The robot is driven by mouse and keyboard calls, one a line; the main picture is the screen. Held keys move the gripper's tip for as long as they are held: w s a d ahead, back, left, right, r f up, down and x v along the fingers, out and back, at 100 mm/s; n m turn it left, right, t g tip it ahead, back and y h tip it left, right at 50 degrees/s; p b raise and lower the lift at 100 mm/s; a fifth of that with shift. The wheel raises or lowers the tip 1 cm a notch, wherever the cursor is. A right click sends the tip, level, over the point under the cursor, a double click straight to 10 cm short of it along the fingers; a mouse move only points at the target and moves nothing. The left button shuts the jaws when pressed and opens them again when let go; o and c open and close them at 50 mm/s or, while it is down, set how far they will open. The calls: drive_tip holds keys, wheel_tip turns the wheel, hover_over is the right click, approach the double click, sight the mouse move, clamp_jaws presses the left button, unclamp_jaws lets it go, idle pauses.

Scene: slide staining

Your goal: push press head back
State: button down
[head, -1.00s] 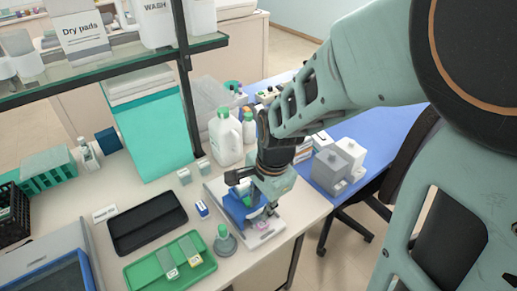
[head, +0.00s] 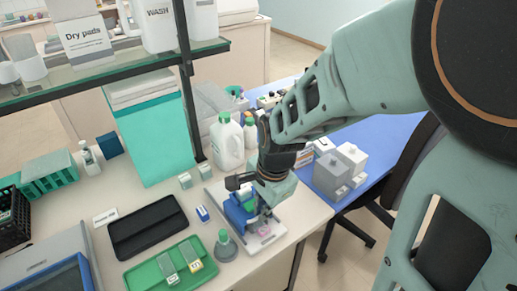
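The press is a small blue device (head: 238,215) on a pale base plate (head: 262,240) near the front right of the bench. Its dark head (head: 236,181) shows at the left of my gripper. My gripper (head: 268,208) points down at the right of the blue body, close to it. The wrist and the press overlap in this view, so I cannot tell whether they touch. The fingertips are small and partly hidden. A pinkish patch (head: 265,231) shows on the base plate below the gripper.
A green tray (head: 150,280) with slides and a grey-green bottle (head: 225,245) stand to the left in front. A black tray (head: 148,228) lies farther left. A white jug (head: 227,143) stands behind the press. Grey boxes (head: 340,168) stand on the blue table at right.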

drive_tip(key=shift+s+f, duration=0.1)
drive_tip(key=c, duration=2.1)
unclamp_jaws()
drive_tip(key=shift+f, duration=0.1)
wheel_tip(320, 180, up, 13)
drive_tip(key=s+d+p, duration=0.1)
drive_tip(key=p, duration=0.6)
drive_tip(key=shift+s+f+p, duration=0.2)
drive_tip(key=shift+s+p, duration=0.15)
drive_tip(key=shift+d, duration=0.1)
wheel_tip(320, 180, up, 8)
drive_tip(key=s+d, duration=0.1)
drive_tip(key=shift+f, duration=0.25)
drive_tip(key=shift+c, duration=0.4)
